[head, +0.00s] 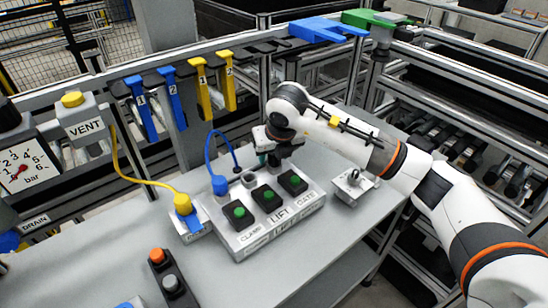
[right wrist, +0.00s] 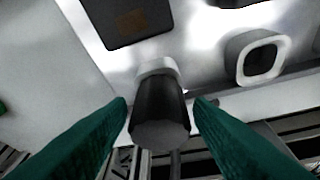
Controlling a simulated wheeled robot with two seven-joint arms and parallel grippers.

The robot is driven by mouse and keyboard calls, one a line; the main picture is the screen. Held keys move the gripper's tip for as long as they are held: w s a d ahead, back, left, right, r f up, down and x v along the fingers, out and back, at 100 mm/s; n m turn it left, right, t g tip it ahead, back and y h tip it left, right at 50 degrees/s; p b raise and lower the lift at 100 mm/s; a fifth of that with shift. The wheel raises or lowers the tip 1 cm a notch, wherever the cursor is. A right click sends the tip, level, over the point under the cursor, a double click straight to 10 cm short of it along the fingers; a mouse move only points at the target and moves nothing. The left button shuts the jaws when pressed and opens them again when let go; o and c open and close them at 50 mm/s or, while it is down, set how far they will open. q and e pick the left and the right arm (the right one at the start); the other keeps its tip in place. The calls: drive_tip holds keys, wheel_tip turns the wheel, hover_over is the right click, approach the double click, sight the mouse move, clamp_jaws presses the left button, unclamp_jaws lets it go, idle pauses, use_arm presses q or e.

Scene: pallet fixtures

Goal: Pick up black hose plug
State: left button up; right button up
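The black hose plug (right wrist: 158,115) shows in the right wrist view as a dark cylinder with a pale collar at its far end. It stands between the two green fingers of my right gripper (right wrist: 161,104). The fingers are open, with a narrow gap on each side of the plug. In the head view my right gripper (head: 268,158) is low at the back edge of the grey button box (head: 268,222). There I cannot make out the plug, which the gripper seems to hide. My left gripper is not in view.
An open socket (right wrist: 258,57) is beside the plug. The box carries several green buttons and a blue hose (head: 209,150). A yellow hose (head: 139,179) runs from the VENT block (head: 84,121). A small metal fixture (head: 354,186) stands right of the box. The front table (head: 100,262) has clear room.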

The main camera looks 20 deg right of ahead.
drive_tip(key=c, duration=0.8)
drive_tip(key=shift+r, duration=0.15)
wheel_tip(320, 180, up, 10)
drive_tip(key=shift+f+b, duration=0.15)
drive_tip(key=shift+b, duration=0.75)
wheel_tip(320, 180, up, 5)
drive_tip(key=p, duration=0.3)
